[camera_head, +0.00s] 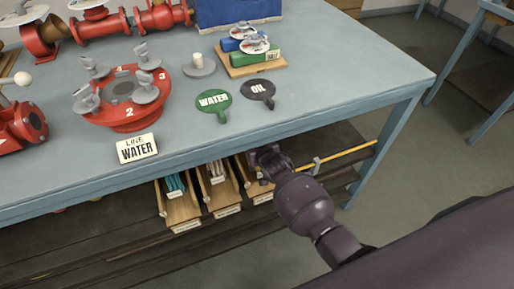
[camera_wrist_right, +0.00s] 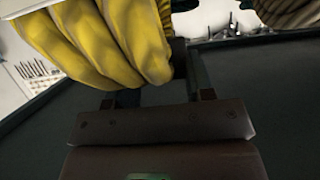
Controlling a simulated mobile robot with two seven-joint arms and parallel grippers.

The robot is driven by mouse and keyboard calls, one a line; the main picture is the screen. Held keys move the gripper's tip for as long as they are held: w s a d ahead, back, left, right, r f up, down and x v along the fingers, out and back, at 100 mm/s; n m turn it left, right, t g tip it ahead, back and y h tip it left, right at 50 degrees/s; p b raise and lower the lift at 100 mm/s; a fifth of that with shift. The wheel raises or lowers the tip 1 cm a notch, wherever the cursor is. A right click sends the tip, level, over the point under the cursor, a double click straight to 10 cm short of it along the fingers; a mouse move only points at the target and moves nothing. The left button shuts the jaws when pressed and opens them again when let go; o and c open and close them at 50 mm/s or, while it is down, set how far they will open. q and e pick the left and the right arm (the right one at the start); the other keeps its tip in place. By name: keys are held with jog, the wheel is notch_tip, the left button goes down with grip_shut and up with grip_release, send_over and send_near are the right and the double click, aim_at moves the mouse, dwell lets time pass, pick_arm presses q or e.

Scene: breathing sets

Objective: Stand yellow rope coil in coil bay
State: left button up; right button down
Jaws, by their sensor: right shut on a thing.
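The yellow rope coil (camera_wrist_right: 90,40) fills the upper left of the right wrist view as thick, bulging yellow strands. My right gripper (camera_wrist_right: 156,82) is shut on the coil, its fingers at the coil's lower edge. In the head view my right arm reaches to the front edge of the blue-grey table, and the tabletop hides the fingers and the coil. I cannot make out the coil bay in either view. My left gripper is not in view.
Several open wooden bins (camera_head: 182,212) stand on the shelf below the table (camera_head: 330,75), left of my right arm. A yellow strip (camera_head: 345,155) runs along the shelf at right. Above are a red valve manifold (camera_head: 120,95), a WATER sign (camera_head: 137,148) and round tags.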

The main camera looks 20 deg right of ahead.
jog(key=shift+w+f, duration=0.1)
jog(key=shift+w, duration=0.55)
jog(key=shift+w+a+f+b, duration=0.15)
jog(key=shift+w+b, duration=0.65)
jog(key=shift+w, duration=0.5)
jog(key=shift+w+f, duration=0.15)
jog(key=shift+w, duration=0.2)
jog(key=shift+f+b, duration=0.25)
jog(key=shift+b, duration=0.1)
jog(key=c, duration=0.9)
grip_release()
jog(key=shift+c, duration=0.2)
jog(key=o, duration=0.5)
